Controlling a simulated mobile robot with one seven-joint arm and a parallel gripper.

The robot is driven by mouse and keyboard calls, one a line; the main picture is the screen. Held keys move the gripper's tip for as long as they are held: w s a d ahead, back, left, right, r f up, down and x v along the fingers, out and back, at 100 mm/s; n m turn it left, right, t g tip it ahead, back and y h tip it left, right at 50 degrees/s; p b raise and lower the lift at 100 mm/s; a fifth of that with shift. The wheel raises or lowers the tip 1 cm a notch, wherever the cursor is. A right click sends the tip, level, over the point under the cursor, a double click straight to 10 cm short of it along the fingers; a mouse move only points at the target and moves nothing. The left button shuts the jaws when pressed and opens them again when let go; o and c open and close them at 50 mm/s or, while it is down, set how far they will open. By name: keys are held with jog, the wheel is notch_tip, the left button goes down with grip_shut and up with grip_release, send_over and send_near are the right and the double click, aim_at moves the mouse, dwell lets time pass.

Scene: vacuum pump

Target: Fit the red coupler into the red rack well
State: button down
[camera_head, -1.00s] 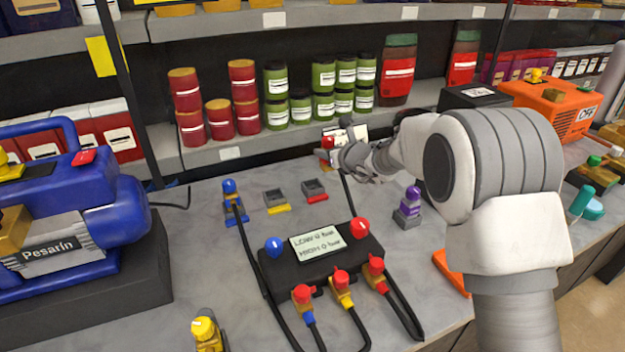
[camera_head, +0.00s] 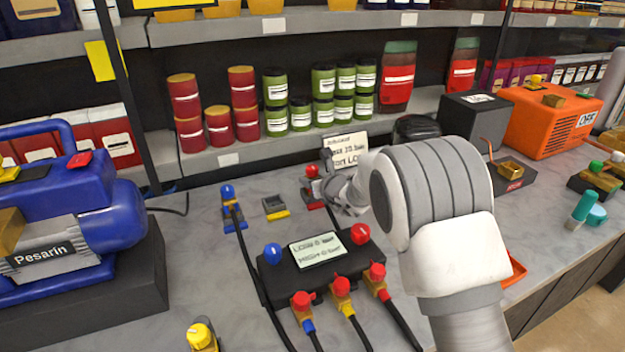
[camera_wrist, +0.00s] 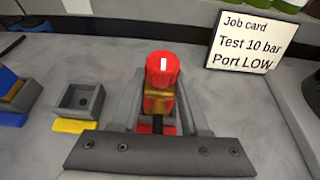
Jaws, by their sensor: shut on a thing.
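The red coupler, with a red knob and a gold body, is between the fingers of my gripper in the wrist view (camera_wrist: 162,72). It also shows in the head view (camera_head: 312,172). My gripper (camera_wrist: 160,96) is shut on it and holds it upright. The red rack well (camera_head: 315,205), grey with a red front tab, is directly beneath the coupler; its red tab shows between the fingers. The coupler and fingers hide the well's opening, so I cannot tell how deep the coupler sits.
The empty yellow-tab well (camera_wrist: 78,102) is just left of my gripper. The blue well holds a blue coupler (camera_head: 227,193) with a hose. A job card (camera_wrist: 243,42) stands behind on the right. The black gauge box (camera_head: 320,268) with hoses is in front.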

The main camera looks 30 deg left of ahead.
jog(key=shift+c, duration=2)
grip_release()
jog(key=shift+r+p, duration=0.2)
jog(key=shift+p, duration=0.15)
jog(key=v, duration=1.2)
jog(key=shift+f, duration=0.1)
